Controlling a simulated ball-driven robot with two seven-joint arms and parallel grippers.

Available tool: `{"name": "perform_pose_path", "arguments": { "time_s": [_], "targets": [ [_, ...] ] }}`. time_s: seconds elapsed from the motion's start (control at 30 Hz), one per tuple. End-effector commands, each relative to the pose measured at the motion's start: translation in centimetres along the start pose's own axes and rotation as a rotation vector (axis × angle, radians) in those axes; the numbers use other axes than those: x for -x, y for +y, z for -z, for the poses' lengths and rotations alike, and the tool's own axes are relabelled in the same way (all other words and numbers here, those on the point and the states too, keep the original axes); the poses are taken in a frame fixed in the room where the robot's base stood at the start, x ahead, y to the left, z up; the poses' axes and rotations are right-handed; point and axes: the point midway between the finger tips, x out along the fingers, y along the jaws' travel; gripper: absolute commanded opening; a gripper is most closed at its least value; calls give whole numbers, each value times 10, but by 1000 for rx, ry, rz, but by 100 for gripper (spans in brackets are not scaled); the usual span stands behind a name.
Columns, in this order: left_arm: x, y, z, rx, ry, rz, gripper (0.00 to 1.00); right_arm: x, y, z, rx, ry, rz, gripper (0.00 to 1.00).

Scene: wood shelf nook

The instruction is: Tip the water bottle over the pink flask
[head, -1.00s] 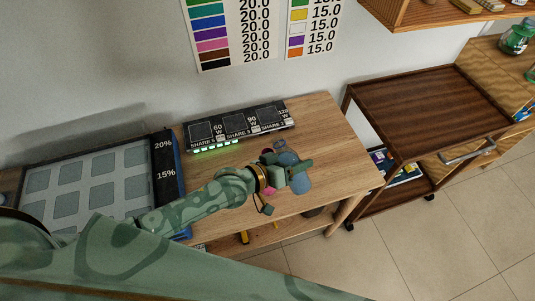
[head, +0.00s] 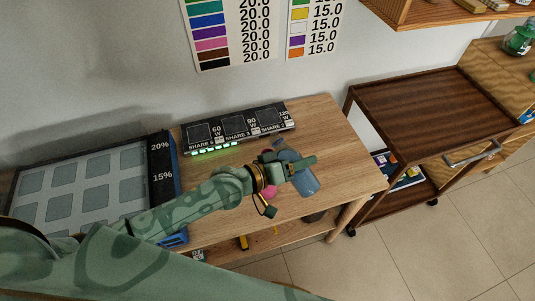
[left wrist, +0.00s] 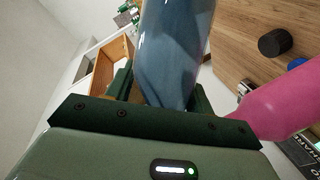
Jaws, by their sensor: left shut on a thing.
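My left gripper (head: 300,166) is shut on the blue translucent water bottle (head: 306,184), above the right part of the wooden table. In the head view the bottle is tilted and the gripper crosses its middle. The bottle also fills the top centre of the left wrist view (left wrist: 172,50), between the fingers. The pink flask (head: 270,191) is mostly hidden behind my left gripper in the head view. In the left wrist view the flask (left wrist: 282,100) shows at the right, beside the bottle and apart from it. My right gripper is not in view.
A black charging panel (head: 238,127) stands at the back of the wooden table (head: 335,150). A grey padded tray (head: 85,180) is at the left. A brown wooden cart (head: 430,110) stands at the right. A black cylinder (left wrist: 273,42) lies near the flask.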

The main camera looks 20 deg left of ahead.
Motion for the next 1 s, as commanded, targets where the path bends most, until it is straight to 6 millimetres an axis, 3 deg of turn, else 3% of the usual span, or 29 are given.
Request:
{"name": "perform_pose_path", "arguments": {
  "time_s": [0.63,1.0],
  "targets": [
    [-2,1,-4,81,5,-35,20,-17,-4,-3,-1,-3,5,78],
    [-5,-8,-13,128,8,-53,20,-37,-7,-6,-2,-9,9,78]
  ]
}}
